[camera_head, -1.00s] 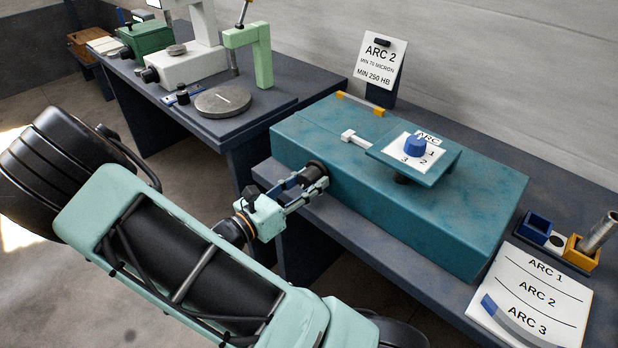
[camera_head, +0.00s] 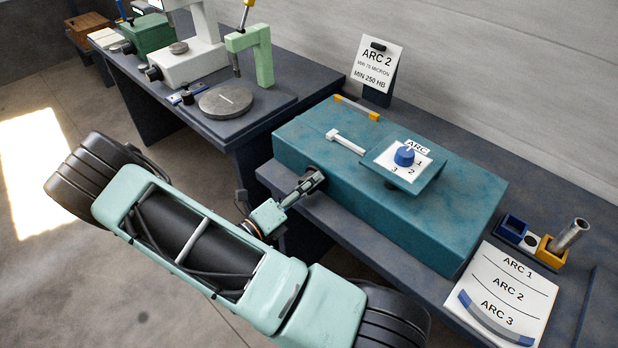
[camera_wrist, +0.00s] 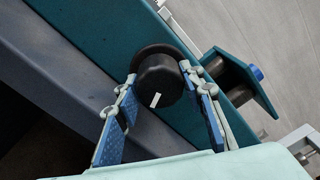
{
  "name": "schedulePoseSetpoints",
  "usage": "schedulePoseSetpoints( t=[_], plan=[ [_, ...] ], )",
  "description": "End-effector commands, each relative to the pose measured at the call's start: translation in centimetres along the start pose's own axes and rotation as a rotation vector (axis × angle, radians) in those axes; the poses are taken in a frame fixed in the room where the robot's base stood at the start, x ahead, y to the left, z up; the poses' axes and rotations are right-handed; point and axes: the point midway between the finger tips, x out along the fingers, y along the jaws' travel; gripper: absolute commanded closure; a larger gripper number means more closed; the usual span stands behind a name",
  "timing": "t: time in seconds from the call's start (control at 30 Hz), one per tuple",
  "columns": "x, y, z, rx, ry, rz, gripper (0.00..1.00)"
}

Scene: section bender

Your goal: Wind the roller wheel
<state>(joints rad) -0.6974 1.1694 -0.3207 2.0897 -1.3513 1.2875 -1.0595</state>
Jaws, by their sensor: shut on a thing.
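The black roller wheel (camera_wrist: 158,82) sticks out of the front face of the teal bender (camera_head: 440,222). A short white mark shows on its end in the wrist view. In the head view the wheel (camera_head: 313,171) is mostly hidden by my fingers. My gripper (camera_wrist: 158,77) is shut on the wheel, one blue-padded finger on each side of it. In the head view my gripper (camera_head: 308,183) meets the bender's front face at its left end. The blue ARC selector knob (camera_head: 404,156) sits on a tilted panel with numbers; its exact setting is too small to tell.
An ARC 2 card (camera_head: 376,62) stands behind the bender. A sheet of ARC curves (camera_head: 505,291) and small blue and yellow bins (camera_head: 549,252) lie to the right. A white bar (camera_head: 346,142) lies on the bender's top. Another bench with instruments stands at left.

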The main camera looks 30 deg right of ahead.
Motion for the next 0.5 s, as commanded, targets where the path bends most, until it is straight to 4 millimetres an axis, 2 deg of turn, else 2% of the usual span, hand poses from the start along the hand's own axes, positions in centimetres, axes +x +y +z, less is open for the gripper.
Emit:
schedulePoseSetpoints(
  t=[0.5],
  plan=[
    [-0.04,-0.3,0.05,-0.491,-0.015,0.0,0.88]
  ],
)
